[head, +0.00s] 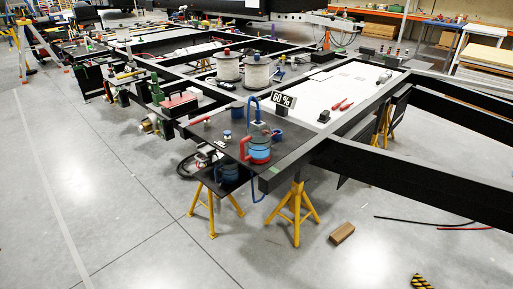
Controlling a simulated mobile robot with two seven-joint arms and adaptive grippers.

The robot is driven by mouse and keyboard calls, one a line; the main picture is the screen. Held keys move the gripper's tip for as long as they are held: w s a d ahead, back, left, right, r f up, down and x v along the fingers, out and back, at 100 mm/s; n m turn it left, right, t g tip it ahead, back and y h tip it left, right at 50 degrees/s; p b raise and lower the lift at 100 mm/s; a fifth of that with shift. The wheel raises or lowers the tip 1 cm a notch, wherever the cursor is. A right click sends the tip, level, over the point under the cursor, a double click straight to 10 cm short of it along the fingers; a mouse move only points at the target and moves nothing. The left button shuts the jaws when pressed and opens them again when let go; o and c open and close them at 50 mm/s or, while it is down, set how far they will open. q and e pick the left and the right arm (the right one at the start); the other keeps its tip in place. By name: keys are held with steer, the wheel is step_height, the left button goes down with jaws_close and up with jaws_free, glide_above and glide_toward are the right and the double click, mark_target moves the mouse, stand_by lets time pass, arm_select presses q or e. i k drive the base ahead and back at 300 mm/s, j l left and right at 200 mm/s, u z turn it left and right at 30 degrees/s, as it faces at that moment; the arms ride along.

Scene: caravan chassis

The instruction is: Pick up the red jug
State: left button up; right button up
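A small jug-like vessel (260,154) stands upright near the front corner of a dark tabletop (225,140). It has a red handle on its left side, a red lower edge and a blue band around its body. Its upper part looks clear or greenish. It is small in the picture, so finer detail is unclear. No other vessel stands out clearly as a red jug. Neither of my grippers shows in the head view.
Yellow stands (295,212) support the black chassis frame (420,175). A brown block (342,233) lies on the floor. The grey floor (110,190) at front left is clear.

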mark_target(258, 139)
steer(key=i+l+u, duration=0.2)
steer(key=i+l, duration=0.15)
steer(key=l, duration=0.3)
steer(key=i+l+u, duration=0.1)
steer(key=l, duration=0.25)
steer(key=i+l, duration=0.25)
steer(key=i+l+u, duration=0.15)
steer(key=l, duration=0.3)
steer(key=i+l+u, duration=0.1)
steer(key=l, duration=0.25)
steer(key=i+l+u, duration=0.1)
steer(key=l, duration=0.3)
